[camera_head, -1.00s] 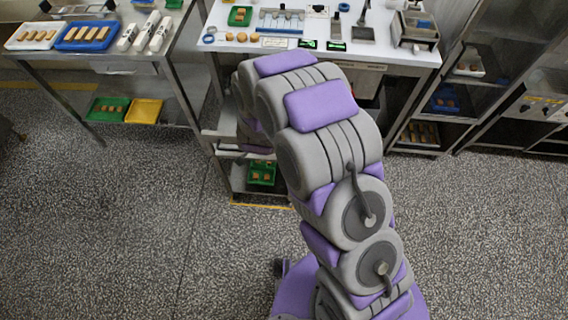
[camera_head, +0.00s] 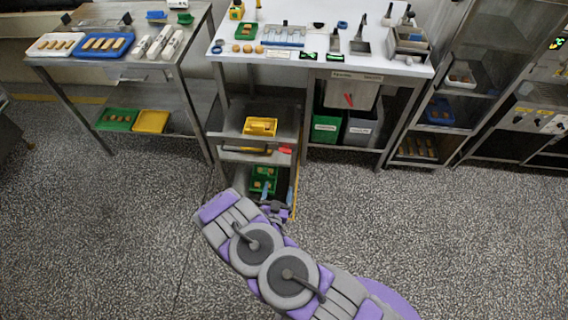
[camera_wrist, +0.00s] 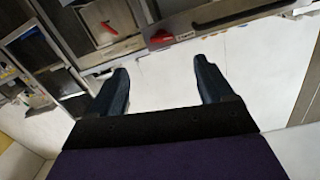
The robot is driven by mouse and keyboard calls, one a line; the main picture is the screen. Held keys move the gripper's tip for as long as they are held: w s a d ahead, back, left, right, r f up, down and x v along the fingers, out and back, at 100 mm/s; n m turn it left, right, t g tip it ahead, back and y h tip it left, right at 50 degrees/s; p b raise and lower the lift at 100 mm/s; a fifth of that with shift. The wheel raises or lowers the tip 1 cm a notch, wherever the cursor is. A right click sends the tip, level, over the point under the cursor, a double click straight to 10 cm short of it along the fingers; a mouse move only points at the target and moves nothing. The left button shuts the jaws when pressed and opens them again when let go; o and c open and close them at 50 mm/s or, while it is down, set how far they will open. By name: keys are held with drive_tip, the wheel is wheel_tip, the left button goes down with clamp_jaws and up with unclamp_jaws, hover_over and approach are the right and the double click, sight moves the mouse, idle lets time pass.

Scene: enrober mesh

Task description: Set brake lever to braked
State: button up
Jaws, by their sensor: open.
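A small red part (camera_head: 286,150) sits at the right front edge of a steel trolley (camera_head: 228,133), beside a small label; it looks like the brake lever, but its setting cannot be read. It also shows in the wrist view (camera_wrist: 160,38), beyond and between my fingertips, not touched. A second red lever (camera_head: 348,100) is on a grey panel under the bench, and shows in the wrist view (camera_wrist: 107,29). My gripper (camera_head: 278,206) is low in front of the trolley. In the wrist view my gripper (camera_wrist: 163,72) is open, with nothing between its fingers.
A yellow tray (camera_head: 260,126) is on the trolley, with green trays (camera_head: 264,182) below. A green bin (camera_head: 325,127) and a grey bin (camera_head: 362,128) stand under the bench (camera_head: 310,68). A side table (camera_head: 75,70) is at left. The speckled floor in front is clear.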

drive_tip(key=s, duration=0.1)
drive_tip(key=b, duration=0.3)
approach(285, 150)
drive_tip(key=w+f, duration=0.1)
drive_tip(key=w, duration=0.6)
drive_tip(key=shift+w+d+f+n+t+y, duration=0.2)
drive_tip(key=shift+w+f+n+t+y, duration=0.1)
drive_tip(key=shift+t, duration=0.1)
